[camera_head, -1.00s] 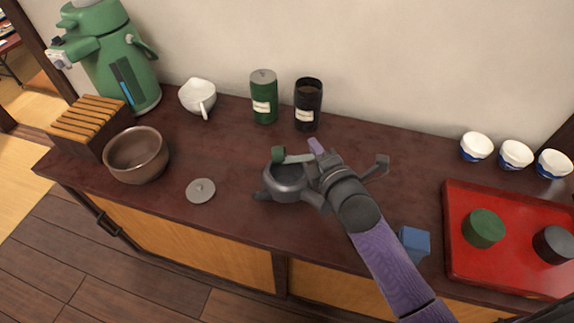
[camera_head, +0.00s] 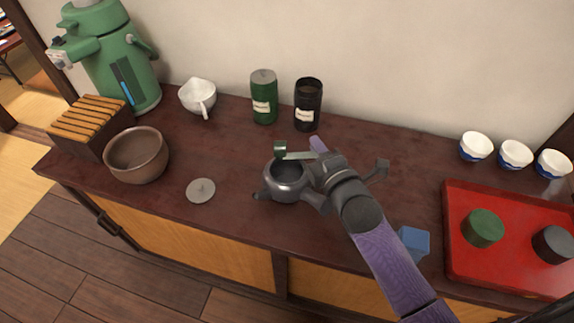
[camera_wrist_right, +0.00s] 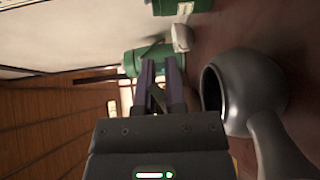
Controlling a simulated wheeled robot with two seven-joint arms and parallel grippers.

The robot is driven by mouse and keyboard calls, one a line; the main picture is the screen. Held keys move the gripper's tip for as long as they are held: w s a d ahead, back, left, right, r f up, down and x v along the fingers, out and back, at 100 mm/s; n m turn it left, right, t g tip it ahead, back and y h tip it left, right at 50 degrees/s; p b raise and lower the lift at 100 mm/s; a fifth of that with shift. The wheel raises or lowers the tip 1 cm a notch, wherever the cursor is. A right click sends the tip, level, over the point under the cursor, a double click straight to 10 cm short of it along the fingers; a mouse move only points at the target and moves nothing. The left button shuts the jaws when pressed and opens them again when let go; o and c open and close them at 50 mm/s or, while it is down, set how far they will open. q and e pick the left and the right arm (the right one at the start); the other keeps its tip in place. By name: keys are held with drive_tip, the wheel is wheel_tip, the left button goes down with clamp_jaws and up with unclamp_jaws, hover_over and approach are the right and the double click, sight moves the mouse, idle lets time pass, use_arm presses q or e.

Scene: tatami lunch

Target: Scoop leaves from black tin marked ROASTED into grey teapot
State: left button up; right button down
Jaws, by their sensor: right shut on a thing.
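The grey teapot (camera_head: 284,181) stands open on the dark counter. My right gripper (camera_head: 318,153) is over its right side, shut on a scoop with a pale handle (camera_head: 300,155) and a green end (camera_head: 280,148). The right wrist view shows my fingers (camera_wrist_right: 162,85) beside the teapot (camera_wrist_right: 255,90), with the scoop mostly hidden. My left gripper is out of view.
The teapot's grey lid (camera_head: 201,190) lies to its left. A green tin (camera_head: 264,97) stands beside the black one. A brown bowl (camera_head: 137,155) is at left. A blue block (camera_head: 413,243) and red tray (camera_head: 460,265) are at right.

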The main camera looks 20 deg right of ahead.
drive_tip(key=shift+f+m+t+b, duration=0.5)
drive_tip(key=shift+m+b, duration=0.15)
drive_tip(key=shift+m, duration=0.25)
idle(0.4)
drive_tip(key=shift+r+m+t, duration=0.3)
drive_tip(key=shift+r+m, duration=0.1)
drive_tip(key=shift+m, duration=0.5)
idle(0.4)
drive_tip(key=shift+a+r+m+t, duration=0.1)
drive_tip(key=shift+r+m+t, duration=0.15)
drive_tip(key=shift+m, duration=0.3)
drive_tip(key=shift+r+m+t, duration=0.1)
drive_tip(key=shift+m+t, duration=0.15)
drive_tip(key=shift+m, duration=0.3)
idle(1.4)
